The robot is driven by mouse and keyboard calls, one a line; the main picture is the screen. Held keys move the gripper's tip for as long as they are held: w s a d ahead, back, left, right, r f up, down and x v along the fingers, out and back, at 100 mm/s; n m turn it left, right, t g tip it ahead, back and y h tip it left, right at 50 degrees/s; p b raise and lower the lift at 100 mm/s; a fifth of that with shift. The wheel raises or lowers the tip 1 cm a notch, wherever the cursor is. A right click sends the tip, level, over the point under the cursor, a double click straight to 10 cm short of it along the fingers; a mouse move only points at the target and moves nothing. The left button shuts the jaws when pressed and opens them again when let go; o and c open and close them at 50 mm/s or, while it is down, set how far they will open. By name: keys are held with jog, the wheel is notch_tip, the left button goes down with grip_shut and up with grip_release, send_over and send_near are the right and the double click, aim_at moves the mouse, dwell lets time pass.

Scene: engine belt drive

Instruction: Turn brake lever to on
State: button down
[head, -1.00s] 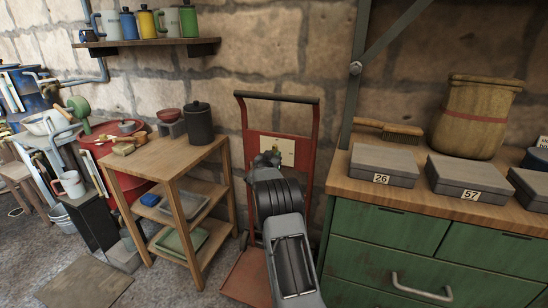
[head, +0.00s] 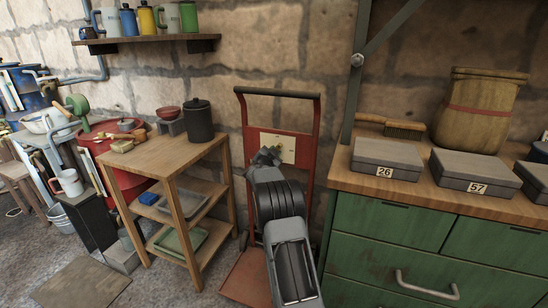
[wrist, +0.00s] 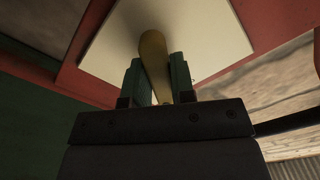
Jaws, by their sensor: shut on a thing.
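The brake lever (wrist: 153,55) is a brass-coloured, rounded handle. In the wrist view it stands nearly upright in the picture, in front of a cream plate (wrist: 205,35). My gripper (wrist: 157,82) is shut on it, with one green finger on each side. In the head view the cream plate (head: 287,149) is on a red upright frame. My gripper (head: 267,157) is in front of the plate, and my wrist and arm hide the lever there. The on and off marks cannot be made out.
The red frame (head: 240,122) stands against the stone wall. A wooden shelf table (head: 165,160) is close on the left. A green cabinet (head: 385,220) is close on the right, with grey boxes (head: 388,153) on top.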

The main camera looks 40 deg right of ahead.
jog(key=m+b, duration=0.3)
jog(key=m, duration=0.2)
jog(key=shift+m, duration=0.3)
jog(key=m+b, duration=0.3)
jog(key=m, duration=0.2)
jog(key=shift+r, duration=0.1)
jog(key=shift+m, duration=0.3)
jog(key=c, duration=1)
grip_release()
jog(key=shift+a, duration=0.15)
jog(key=p+v, duration=0.2)
jog(key=v, duration=1.1)
jog(key=shift+a, duration=0.25)
jog(key=shift+s, duration=0.15)
